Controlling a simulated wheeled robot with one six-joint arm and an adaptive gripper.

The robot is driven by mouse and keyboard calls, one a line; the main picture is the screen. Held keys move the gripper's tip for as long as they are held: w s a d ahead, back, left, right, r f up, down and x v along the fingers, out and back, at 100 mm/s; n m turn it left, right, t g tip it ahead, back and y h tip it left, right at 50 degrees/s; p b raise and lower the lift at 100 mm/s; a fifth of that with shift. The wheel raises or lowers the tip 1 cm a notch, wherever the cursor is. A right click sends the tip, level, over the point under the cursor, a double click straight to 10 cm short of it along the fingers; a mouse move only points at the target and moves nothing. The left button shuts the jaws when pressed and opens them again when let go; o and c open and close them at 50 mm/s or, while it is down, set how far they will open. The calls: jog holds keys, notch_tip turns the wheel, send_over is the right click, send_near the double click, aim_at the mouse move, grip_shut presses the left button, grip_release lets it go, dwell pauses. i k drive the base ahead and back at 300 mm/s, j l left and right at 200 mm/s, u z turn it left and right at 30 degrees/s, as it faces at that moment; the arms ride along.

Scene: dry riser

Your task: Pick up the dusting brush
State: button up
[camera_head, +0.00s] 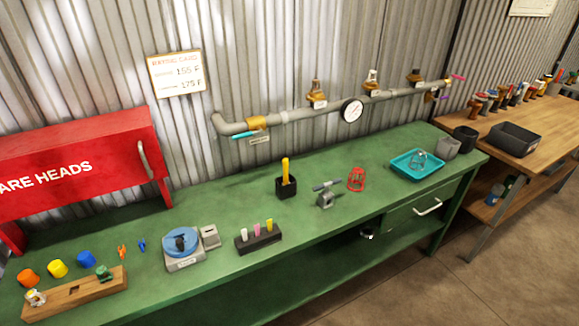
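An upright yellow handle (285,167) stands in a small black square holder (286,188) on the green workbench (330,225), near the back edge at mid-length. It may be the dusting brush, but no bristles show; its lower end is hidden in the holder. No other thing in view is clearly a brush. My gripper is not in view.
A small grey vise (325,195) and a red wire cage (356,179) stand right of the holder. A black block with coloured pegs (258,238) is in front. A teal tray (417,165) lies farther right. A pipe with a gauge (352,110) runs along the wall behind.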

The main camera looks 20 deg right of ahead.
aim_at(285, 162)
jog(key=i+l+u, duration=0.7)
jog(key=k+j, duration=0.1)
